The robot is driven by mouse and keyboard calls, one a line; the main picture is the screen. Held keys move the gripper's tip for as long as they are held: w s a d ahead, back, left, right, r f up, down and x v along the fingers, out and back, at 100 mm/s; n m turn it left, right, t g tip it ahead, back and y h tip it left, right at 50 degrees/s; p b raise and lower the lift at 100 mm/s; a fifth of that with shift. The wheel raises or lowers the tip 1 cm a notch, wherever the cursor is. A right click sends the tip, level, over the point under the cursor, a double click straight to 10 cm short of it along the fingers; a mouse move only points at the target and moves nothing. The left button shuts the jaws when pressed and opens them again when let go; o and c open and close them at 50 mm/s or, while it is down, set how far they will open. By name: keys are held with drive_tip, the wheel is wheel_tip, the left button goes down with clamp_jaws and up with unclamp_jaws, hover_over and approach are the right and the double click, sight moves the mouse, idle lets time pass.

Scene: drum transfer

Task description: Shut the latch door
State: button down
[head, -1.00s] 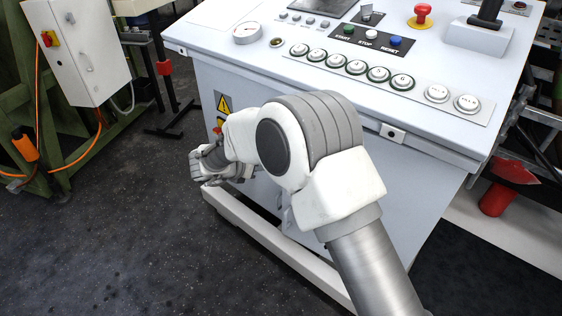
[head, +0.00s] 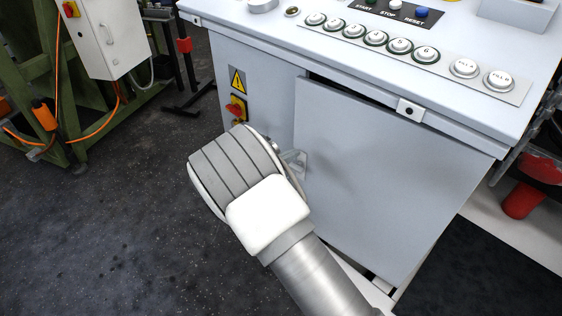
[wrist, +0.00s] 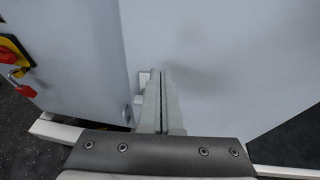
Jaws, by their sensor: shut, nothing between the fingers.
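The latch door (head: 375,185) is the grey panel on the cabinet's front. A dark gap shows along its top edge, so it looks slightly ajar. It also fills the middle and right of the wrist view (wrist: 220,60). A pale latch part (wrist: 143,79) sits by the door's left edge, partly hidden behind my fingers. My gripper (wrist: 160,72) is shut and empty, its fingertips in front of the door near that edge. I cannot tell whether they touch it. In the head view my arm hides most of the gripper.
A red-and-yellow switch (head: 236,108) and a warning sign (head: 237,80) are on the fixed panel left of the door. The console top (head: 440,45) with its buttons overhangs the door. The dark floor (head: 110,230) at left is clear.

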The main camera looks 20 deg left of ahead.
sight(309, 143)
drive_tip(key=shift+r+b+x, duration=0.15)
drive_tip(key=shift+r+x, duration=0.05)
drive_tip(key=shift+x, duration=0.7)
drive_tip(key=shift+r+b+x, duration=0.2)
drive_tip(key=shift+x, duration=0.7)
drive_tip(key=shift+r+b+x, duration=0.15)
drive_tip(key=shift+r+x, duration=0.05)
drive_tip(key=shift+x, duration=0.7)
drive_tip(key=shift+w, duration=0.25)
